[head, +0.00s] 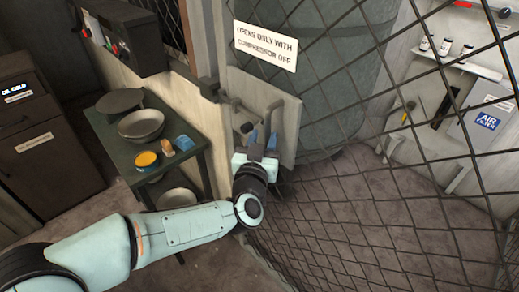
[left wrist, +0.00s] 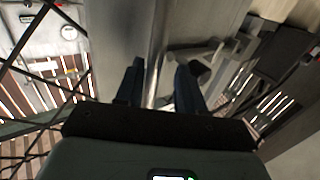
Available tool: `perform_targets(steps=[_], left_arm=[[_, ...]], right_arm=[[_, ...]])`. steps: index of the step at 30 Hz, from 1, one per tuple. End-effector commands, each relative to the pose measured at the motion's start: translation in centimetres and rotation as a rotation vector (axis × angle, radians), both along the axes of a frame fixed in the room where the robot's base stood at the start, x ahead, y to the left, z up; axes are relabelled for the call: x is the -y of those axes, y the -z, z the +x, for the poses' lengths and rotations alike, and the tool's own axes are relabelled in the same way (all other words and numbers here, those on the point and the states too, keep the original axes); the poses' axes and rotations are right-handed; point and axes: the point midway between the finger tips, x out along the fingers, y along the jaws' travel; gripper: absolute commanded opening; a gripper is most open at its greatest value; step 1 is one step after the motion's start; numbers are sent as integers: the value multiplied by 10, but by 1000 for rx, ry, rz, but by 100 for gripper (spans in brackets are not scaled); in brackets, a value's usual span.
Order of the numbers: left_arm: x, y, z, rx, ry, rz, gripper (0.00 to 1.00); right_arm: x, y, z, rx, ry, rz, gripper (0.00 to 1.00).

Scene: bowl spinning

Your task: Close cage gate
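The cage gate (head: 360,200) is a dark wire mesh panel that fills the right side of the head view. A sign reading "OPENS ONLY WITH COMPRESSOR OFF" (head: 265,46) hangs near its upper left. A pale latch plate (head: 283,115) with a handle or bolt is beside the post at the gate's left edge. My left gripper (head: 261,142) is in front of the lower part of this plate. In the left wrist view its two dark fingers (left wrist: 160,85) are apart, with a metal edge beyond them. Contact cannot be told. My right gripper is not in view.
A dark side table (head: 112,140) with bowls (head: 141,124) and a yellow tin (head: 146,160) stands left of the post. A dark cabinet (head: 35,130) is at far left. A large tank (head: 325,70) and wall shelf (head: 458,58) are behind the mesh.

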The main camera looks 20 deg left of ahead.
Motion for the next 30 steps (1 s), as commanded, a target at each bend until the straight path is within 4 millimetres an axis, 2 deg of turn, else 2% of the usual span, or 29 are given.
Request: perform_targets(steps=[5,12,18,24,30], left_arm=[[5,-1,-26,3,1,2,38],[15,-1,-80,3,0,2,38],[22,-1,-114,2,-1,2,38],[25,0,-128,1,-2,1,38],[25,0,-129,0,-2,1,38]], right_arm=[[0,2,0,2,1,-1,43],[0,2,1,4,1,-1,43],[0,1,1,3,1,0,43],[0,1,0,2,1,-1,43],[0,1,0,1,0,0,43]])
